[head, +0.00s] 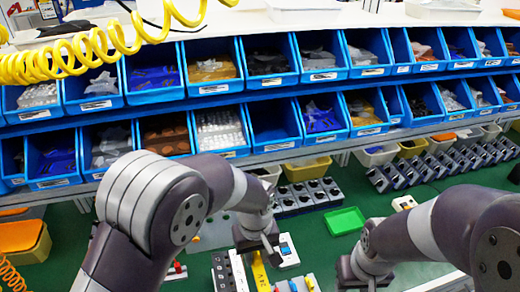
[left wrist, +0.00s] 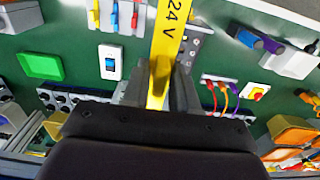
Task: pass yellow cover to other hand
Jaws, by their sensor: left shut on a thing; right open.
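The yellow cover (left wrist: 168,45) is a long flat strip marked "24 V" in the left wrist view. It runs up from between my left gripper's fingers (left wrist: 158,92), which are shut on it. In the head view, my left gripper (head: 258,246) is over the green worktop, with the yellow cover (head: 260,272) showing below it. My right gripper (head: 367,284) is open at the bottom edge of the head view, to the right of the cover and apart from it. Its fingertips are partly cut off.
A green tray (head: 344,221) lies between my arms on the green worktop. A white rocker switch (head: 288,250) stands close to my left gripper. Rows of blue bins (head: 155,73) fill the back. Several dark modules (head: 310,193) stand below them.

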